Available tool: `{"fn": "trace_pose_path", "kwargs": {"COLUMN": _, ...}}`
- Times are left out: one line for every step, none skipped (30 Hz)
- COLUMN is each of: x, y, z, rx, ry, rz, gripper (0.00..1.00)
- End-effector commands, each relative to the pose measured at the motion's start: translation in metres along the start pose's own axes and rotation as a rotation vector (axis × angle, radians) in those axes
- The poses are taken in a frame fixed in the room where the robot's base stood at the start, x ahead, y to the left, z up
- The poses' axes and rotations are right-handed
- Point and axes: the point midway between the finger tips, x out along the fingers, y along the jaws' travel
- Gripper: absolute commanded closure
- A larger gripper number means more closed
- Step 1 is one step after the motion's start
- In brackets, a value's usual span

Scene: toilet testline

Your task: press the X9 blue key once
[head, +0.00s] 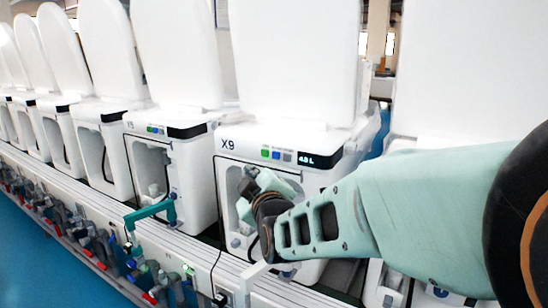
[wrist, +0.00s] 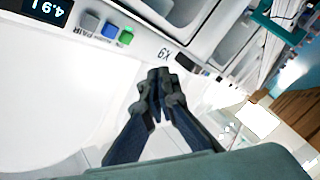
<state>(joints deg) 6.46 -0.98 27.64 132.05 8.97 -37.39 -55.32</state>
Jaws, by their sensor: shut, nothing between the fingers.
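The X9 unit (head: 228,145) is a white toilet with its lid up and "X9" printed on its front panel. Its blue key (head: 276,155) sits between a green key (head: 265,153) and a grey key (head: 287,156). In the wrist view, which is turned over, the blue key (wrist: 109,30) is upper left of my gripper (wrist: 158,75). My gripper is shut and empty, its dark fingertips together near the X9 label (wrist: 165,54). The fingertips appear apart from the blue key. In the head view my arm covers part of the X9 front.
A lit display (head: 308,159) reading 4.9 L is right of the keys. A neighbouring unit (head: 158,130) with similar keys stands left of X9, in a row of white toilets. A teal arm-like fixture (head: 150,210) and a rail with fittings run along the front.

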Motion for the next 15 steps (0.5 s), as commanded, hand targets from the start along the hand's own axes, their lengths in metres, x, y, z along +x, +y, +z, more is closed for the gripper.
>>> {"fn": "trace_pose_path", "kwargs": {"x": 0.000, "y": 0.000, "z": 0.000, "rx": 0.000, "ry": 0.000, "rz": 0.000, "gripper": 1.00}}
{"fn": "trace_pose_path", "kwargs": {"x": 0.001, "y": 0.001, "z": 0.000, "rx": 0.000, "ry": 0.000, "rz": 0.000, "gripper": 1.00}}
{"fn": "trace_pose_path", "kwargs": {"x": 0.001, "y": 0.001, "z": 0.001, "rx": 0.001, "ry": -0.001, "rz": 0.000, "gripper": 1.00}}
{"fn": "trace_pose_path", "kwargs": {"x": 0.002, "y": 0.002, "z": 0.001, "rx": 0.001, "ry": -0.001, "rz": 0.000, "gripper": 1.00}}
{"fn": "trace_pose_path", "kwargs": {"x": 0.003, "y": 0.003, "z": 0.002, "rx": 0.001, "ry": -0.002, "rz": 0.001, "gripper": 1.00}}
{"fn": "trace_pose_path", "kwargs": {"x": 0.006, "y": 0.005, "z": 0.004, "rx": 0.002, "ry": -0.002, "rz": 0.001, "gripper": 1.00}}
{"fn": "trace_pose_path", "kwargs": {"x": 0.007, "y": 0.007, "z": 0.005, "rx": 0.002, "ry": -0.003, "rz": 0.001, "gripper": 1.00}}
{"fn": "trace_pose_path", "kwargs": {"x": 0.010, "y": 0.009, "z": 0.006, "rx": 0.001, "ry": -0.003, "rz": 0.001, "gripper": 1.00}}
{"fn": "trace_pose_path", "kwargs": {"x": 0.013, "y": 0.011, "z": 0.009, "rx": 0.002, "ry": -0.004, "rz": 0.001, "gripper": 1.00}}
{"fn": "trace_pose_path", "kwargs": {"x": 0.016, "y": 0.013, "z": 0.011, "rx": 0.003, "ry": -0.004, "rz": 0.000, "gripper": 1.00}}
{"fn": "trace_pose_path", "kwargs": {"x": 0.019, "y": 0.016, "z": 0.013, "rx": 0.003, "ry": -0.003, "rz": 0.000, "gripper": 1.00}}
{"fn": "trace_pose_path", "kwargs": {"x": 0.023, "y": 0.019, "z": 0.016, "rx": 0.004, "ry": -0.004, "rz": 0.000, "gripper": 1.00}}
{"fn": "trace_pose_path", "kwargs": {"x": 0.026, "y": 0.021, "z": 0.018, "rx": 0.003, "ry": -0.004, "rz": 0.000, "gripper": 1.00}}
{"fn": "trace_pose_path", "kwargs": {"x": 0.029, "y": 0.024, "z": 0.020, "rx": 0.004, "ry": -0.004, "rz": 0.000, "gripper": 1.00}}
{"fn": "trace_pose_path", "kwargs": {"x": 0.033, "y": 0.027, "z": 0.023, "rx": 0.003, "ry": -0.003, "rz": 0.000, "gripper": 1.00}}
